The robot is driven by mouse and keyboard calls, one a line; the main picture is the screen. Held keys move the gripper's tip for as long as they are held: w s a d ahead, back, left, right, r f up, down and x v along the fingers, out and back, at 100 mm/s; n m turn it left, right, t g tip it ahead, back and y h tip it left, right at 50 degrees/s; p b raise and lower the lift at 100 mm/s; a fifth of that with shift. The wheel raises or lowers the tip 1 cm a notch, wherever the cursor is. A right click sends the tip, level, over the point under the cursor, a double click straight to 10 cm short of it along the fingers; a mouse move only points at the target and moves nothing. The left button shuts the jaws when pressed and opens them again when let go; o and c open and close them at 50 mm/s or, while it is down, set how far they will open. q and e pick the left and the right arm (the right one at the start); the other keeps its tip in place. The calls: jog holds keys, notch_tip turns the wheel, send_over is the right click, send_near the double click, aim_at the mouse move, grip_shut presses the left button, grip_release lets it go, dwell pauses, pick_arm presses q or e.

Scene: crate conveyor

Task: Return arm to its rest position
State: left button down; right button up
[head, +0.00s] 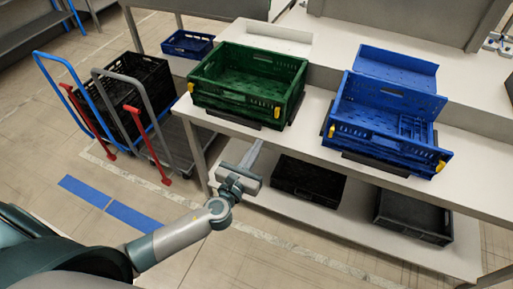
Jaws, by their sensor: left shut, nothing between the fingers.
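My left arm comes in from the lower left, and its gripper (252,153) is in front of the white workbench (300,148), near its left front leg. The gripper is shut and empty, with the fingers together and pointing up and away. It is below and apart from the green crate (249,107) on the bench top. A blue crate (360,136) stands to the right on the same bench, tilted toward me. My right gripper is not in the picture.
Black crates (308,182) and (412,218) a second black crate lie on the lower shelf. A cart with blue and grey handles (111,75) carries black crates at left. A small blue crate (187,44) stands behind. Floor with blue tape (134,217) is clear.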

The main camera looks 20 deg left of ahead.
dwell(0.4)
pick_arm(q)
jog(key=s+a+f+n+g+y, duration=0.1)
jog(key=s+a+f+n+g, duration=0.2)
jog(key=f, duration=0.7)
jog(key=s+a+f+n+g+b, duration=0.1)
jog(key=s+f+n+g, duration=0.3)
jog(key=f, duration=0.6)
jog(key=s+a+f+n+y, duration=0.15)
jog(key=f+n, duration=0.35)
jog(key=f, duration=0.6)
jog(key=s+a+f+n+g+b, duration=0.15)
jog(key=s+f+n+g, duration=0.25)
jog(key=s+f+n, duration=0.75)
jog(key=s+d+f+n+g, duration=0.1)
jog(key=s+f, duration=0.4)
jog(key=s, duration=0.6)
jog(key=s+d+f+n+g+h, duration=0.1)
jog(key=s+f+n+g, duration=0.2)
jog(key=s+f+n, duration=0.3)
jog(key=s+f+n+g, duration=0.2)
jog(key=s+f, duration=0.3)
jog(key=s, duration=1)
jog(key=shift+s+d+f+n, duration=0.4)
jog(key=shift+n, duration=0.45)
jog(key=shift+h, duration=0.25)
